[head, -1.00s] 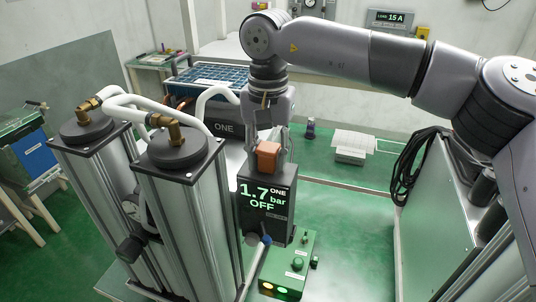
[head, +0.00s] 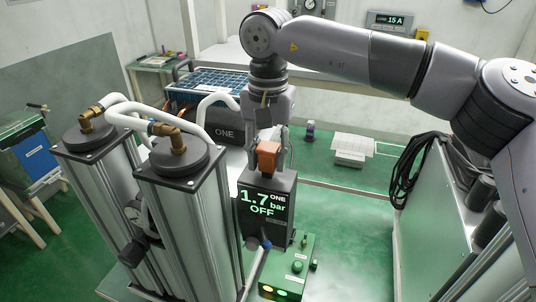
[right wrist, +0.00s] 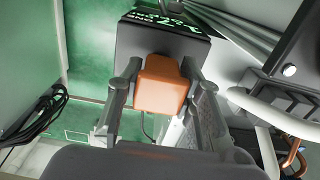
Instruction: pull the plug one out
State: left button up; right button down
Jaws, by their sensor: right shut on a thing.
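The orange plug (head: 268,156) sits at the top of the dark box labelled ONE (head: 266,209), whose screen reads 1.7 bar OFF. My right gripper (head: 270,150) comes down from above with its fingers on both sides of the plug and is shut on it. In the right wrist view the orange plug (right wrist: 161,84) lies between the two grey fingers, against the dark box (right wrist: 160,45). Whether the plug is still seated in the box cannot be told. My left gripper is not in view.
Two tall metal columns (head: 178,158) with white hoses stand left of the box. A green control box (head: 288,268) with lit lamps is below it. Green floor lies clear between.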

jog(key=shift+r+p, duration=0.4)
jog(key=shift+r, duration=0.15)
jog(key=c, duration=1)
grip_release()
jog(key=shift+c, duration=0.2)
